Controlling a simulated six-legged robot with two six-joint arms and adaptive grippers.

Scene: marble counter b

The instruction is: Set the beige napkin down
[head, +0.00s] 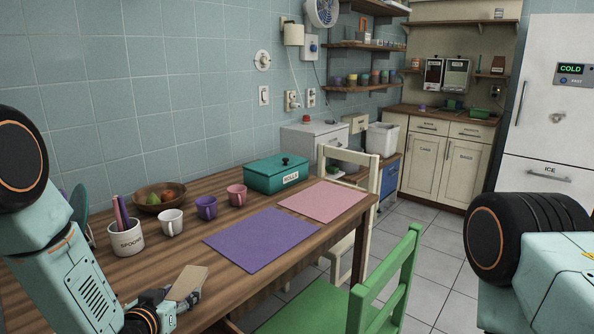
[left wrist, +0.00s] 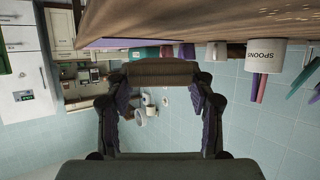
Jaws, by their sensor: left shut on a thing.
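The beige napkin (head: 187,281) is a small folded piece, tilted, in the lower left of the head view. My left gripper (head: 190,299) is shut on it and holds it by the near edge of the wooden table. In the left wrist view a brownish strip spans between the fingers of the left gripper (left wrist: 160,78); it seems to be the napkin seen edge-on. Whether the napkin touches the table is unclear. My right gripper is out of view; only part of my right arm shows at the lower right.
The wooden table (head: 165,257) holds a purple mat (head: 262,239), a pink mat (head: 323,201), a spoon pot (head: 126,238), a white mug (head: 171,223), a purple mug (head: 206,208), a pink mug (head: 237,195), a fruit bowl (head: 148,201) and a teal box (head: 276,174). A green chair (head: 385,290) stands in front.

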